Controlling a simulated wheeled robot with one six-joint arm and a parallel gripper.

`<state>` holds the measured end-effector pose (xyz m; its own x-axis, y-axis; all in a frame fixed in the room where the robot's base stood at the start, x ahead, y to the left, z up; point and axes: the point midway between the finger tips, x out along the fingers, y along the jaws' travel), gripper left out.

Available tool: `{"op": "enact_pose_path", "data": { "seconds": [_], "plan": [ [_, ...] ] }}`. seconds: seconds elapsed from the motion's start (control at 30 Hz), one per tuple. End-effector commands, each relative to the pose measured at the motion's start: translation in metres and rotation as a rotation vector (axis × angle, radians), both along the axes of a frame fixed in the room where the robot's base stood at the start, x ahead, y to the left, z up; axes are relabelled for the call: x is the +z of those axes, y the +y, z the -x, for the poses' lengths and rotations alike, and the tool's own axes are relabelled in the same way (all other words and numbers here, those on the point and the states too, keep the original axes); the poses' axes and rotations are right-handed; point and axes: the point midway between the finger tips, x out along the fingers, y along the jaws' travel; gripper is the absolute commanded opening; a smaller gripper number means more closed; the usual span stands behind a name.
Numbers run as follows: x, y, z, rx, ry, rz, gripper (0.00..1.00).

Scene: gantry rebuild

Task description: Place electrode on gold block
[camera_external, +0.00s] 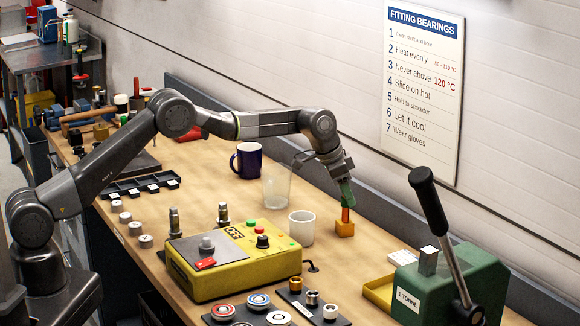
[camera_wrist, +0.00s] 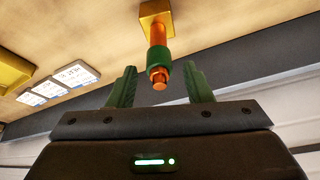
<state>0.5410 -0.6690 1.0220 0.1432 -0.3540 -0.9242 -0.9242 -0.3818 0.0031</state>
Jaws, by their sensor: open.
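The gold block (camera_external: 344,229) sits on the wooden bench at the right, near the back edge. The electrode (camera_external: 345,215), an orange-copper rod, stands upright on the block. In the wrist view the electrode (camera_wrist: 158,60) has a green collar, and its foot meets the top of the gold block (camera_wrist: 156,15). My gripper (camera_external: 346,192) points down over the electrode. In the wrist view its green fingers (camera_wrist: 160,80) are open, one on each side of the rod's upper end, with gaps visible on both sides. The upper end is hidden in the external view.
A white cup (camera_external: 301,228), a clear glass (camera_external: 277,187) and a dark blue mug (camera_external: 247,160) stand left of the block. A yellow control box (camera_external: 232,262) is in front. A green press (camera_external: 465,285) with a long lever and a yellow tray (camera_external: 379,293) are at the right.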

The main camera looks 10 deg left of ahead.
Motion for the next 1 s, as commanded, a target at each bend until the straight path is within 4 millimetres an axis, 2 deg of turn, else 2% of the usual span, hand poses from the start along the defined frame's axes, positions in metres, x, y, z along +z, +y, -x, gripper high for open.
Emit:
{"op": "enact_pose_path", "data": {
  "seconds": [0.3, 0.5, 0.67, 1.0],
  "plan": [
    [0.059, 0.023, 0.009, 0.000, -0.002, 0.002, 0.46],
    [0.086, 0.033, 0.013, 0.000, -0.002, 0.001, 0.46],
    [0.094, 0.036, 0.015, 0.000, 0.000, 0.000, 0.46],
    [0.094, 0.036, 0.015, 0.000, 0.000, 0.000, 0.46]
  ]
}}
